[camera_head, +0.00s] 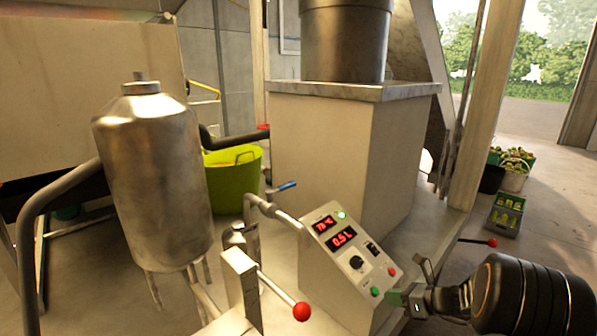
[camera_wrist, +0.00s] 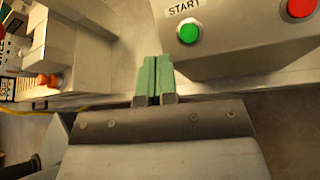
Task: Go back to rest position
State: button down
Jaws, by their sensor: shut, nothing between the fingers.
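My gripper (camera_head: 396,298) is at the lower right of the control panel (camera_head: 345,248) in the head view, with my black arm behind it. In the wrist view its two green fingers (camera_wrist: 153,78) are together, with nothing between them. Their tips lie just left of and below the green START button (camera_wrist: 190,32), apart from it in the picture. The red button (camera_wrist: 300,7) is further right. In the head view the panel's upper display reads about 78 °C and the lower one 0.5 L. A green lamp (camera_head: 341,215) is lit.
A red-knobbed lever (camera_head: 301,311) stands left of the panel, and another red knob (camera_head: 492,243) is near my arm. A metal tank (camera_head: 155,180) is at left. A lime-green tub (camera_head: 232,180) and green crates (camera_head: 506,212) stand on the floor. Open floor lies at right.

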jog(key=s+a+r+n+g+h, duration=0.1)
jog(key=s+a+n+g+h, duration=0.2)
jog(key=s+n, duration=0.55)
jog(key=s+a+n+g+h, duration=0.3)
jog(key=s+n+g, duration=0.15)
jog(key=n, duration=0.65)
jog(key=s+a+r+n+t+h, duration=0.3)
jog(key=s+a+r+n+h, duration=0.1)
jog(key=r+n, duration=0.4)
jog(key=shift+s+a+n, duration=0.5)
jog(key=shift+s+n, duration=0.3)
jog(key=shift+n, duration=0.15)
